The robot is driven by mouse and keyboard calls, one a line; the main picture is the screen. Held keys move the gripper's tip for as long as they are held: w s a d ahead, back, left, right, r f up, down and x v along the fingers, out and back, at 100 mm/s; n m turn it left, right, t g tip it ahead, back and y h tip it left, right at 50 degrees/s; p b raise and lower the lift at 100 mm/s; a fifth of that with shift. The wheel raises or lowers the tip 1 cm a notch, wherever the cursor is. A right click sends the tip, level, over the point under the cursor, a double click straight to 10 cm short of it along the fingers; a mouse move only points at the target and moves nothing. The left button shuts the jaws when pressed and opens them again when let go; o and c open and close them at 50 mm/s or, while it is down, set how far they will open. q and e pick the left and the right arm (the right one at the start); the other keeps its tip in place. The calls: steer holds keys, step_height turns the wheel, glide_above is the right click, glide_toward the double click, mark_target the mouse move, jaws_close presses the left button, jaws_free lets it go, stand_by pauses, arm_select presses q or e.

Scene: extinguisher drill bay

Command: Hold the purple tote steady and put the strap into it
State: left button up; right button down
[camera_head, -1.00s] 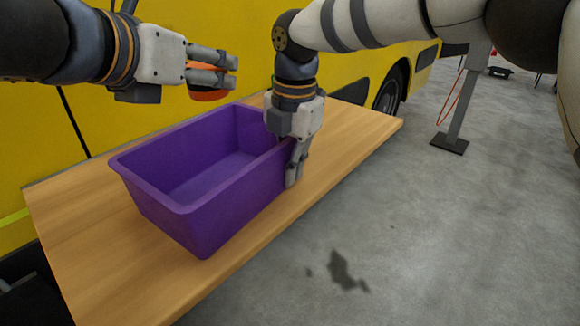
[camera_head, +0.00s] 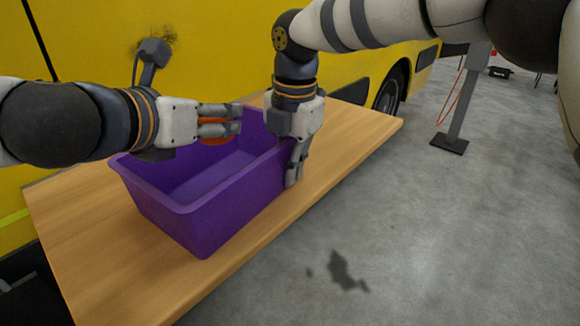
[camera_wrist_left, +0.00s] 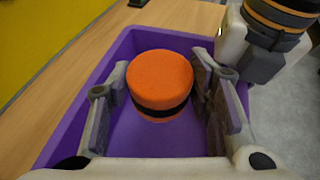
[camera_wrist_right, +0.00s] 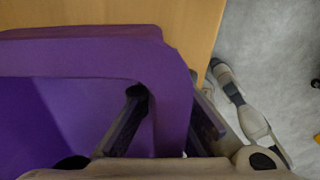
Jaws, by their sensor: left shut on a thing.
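The purple tote (camera_head: 185,222) stands upright on the wooden table, its inside empty where I can see it. The strap (camera_head: 213,142) is an orange roll with a black band. My left gripper (camera_head: 236,120) is shut on it and holds it over the tote's opening; in the left wrist view the strap (camera_wrist_left: 160,80) sits between both fingers with the tote floor beneath. My right gripper (camera_head: 294,178) points down at the tote's right wall. In the right wrist view its fingers lie on either side of the tote wall (camera_wrist_right: 172,100), one inside and one outside.
The wooden table (camera_head: 95,250) has bare room in front of the tote and to its right. A yellow vehicle (camera_head: 215,40) stands close behind the table. A grey post (camera_head: 460,110) stands on the concrete floor at the right.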

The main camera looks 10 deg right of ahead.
mark_target(214, 145)
arm_select(q)
steer(key=shift+f, duration=2.3)
steer(key=o, duration=1.4)
steer(key=shift+f, duration=0.1)
steer(key=v, duration=1.2)
arm_select(e)
steer(key=c, duration=1.7)
jaws_free()
